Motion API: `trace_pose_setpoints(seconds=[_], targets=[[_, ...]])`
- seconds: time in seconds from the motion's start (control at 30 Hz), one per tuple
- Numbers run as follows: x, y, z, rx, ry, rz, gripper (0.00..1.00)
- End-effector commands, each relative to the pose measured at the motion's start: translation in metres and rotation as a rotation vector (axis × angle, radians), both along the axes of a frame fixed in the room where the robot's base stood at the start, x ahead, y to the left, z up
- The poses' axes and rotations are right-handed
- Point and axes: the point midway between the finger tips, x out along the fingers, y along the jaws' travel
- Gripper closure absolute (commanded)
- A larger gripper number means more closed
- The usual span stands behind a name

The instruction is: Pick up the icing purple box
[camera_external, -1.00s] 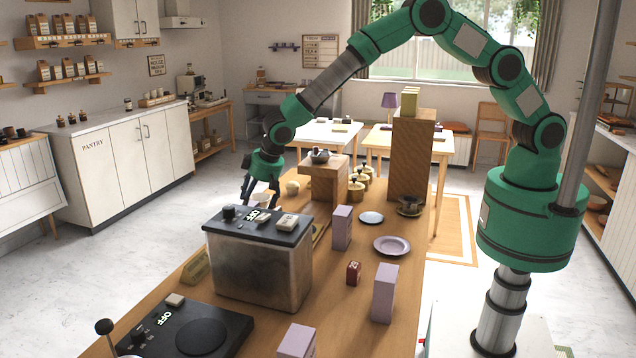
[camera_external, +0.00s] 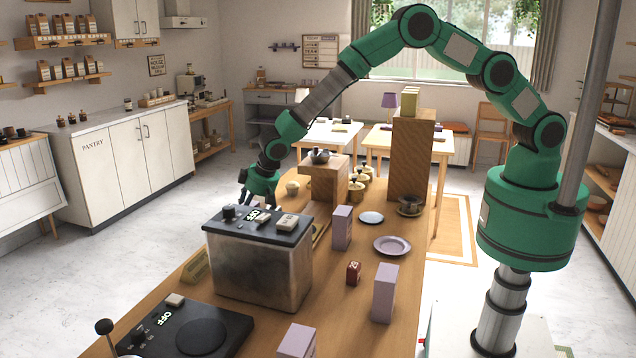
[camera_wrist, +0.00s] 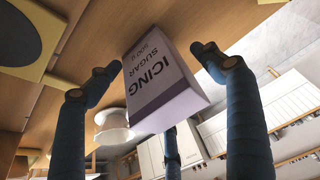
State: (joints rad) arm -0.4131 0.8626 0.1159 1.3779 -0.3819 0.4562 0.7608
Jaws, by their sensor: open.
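In the wrist view a pale lilac box (camera_wrist: 160,72) printed "ICING SUGAR" with a purple band stands between the spread fingers of my gripper (camera_wrist: 155,62). The fingers are open on either side of it, and I see no clear contact. In the external view my gripper (camera_external: 258,200) is low over the far left of the wooden counter, behind the metal appliance. The box at my gripper is hidden there. Other lilac boxes, labels unreadable, stand on the counter at the middle (camera_external: 342,228), right (camera_external: 384,294) and front (camera_external: 297,341).
The metal appliance (camera_external: 262,270) with a dark top stands just in front of my gripper. A wooden block (camera_external: 324,184) with a dark pot is to its right. A black hotplate (camera_external: 190,330) is at the front left. A plate (camera_external: 392,246) lies on the right.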

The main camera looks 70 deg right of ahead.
Motion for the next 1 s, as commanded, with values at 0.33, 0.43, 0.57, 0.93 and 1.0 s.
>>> trace_pose_setpoints(seconds=[0.33,0.43,0.57,0.93,1.0], targets=[[-0.0002,0.0001,-0.0001,0.0,0.0,0.0,0.2],[-0.0002,0.0001,-0.0001,0.0,0.0,0.0,0.23],[-0.0003,0.0001,-0.0001,0.0,0.0,0.0,0.49],[-0.0009,-0.0005,-0.0016,-0.001,0.002,0.0,1.0],[0.0,-0.0002,-0.0002,0.0,0.0,0.0,1.0]])
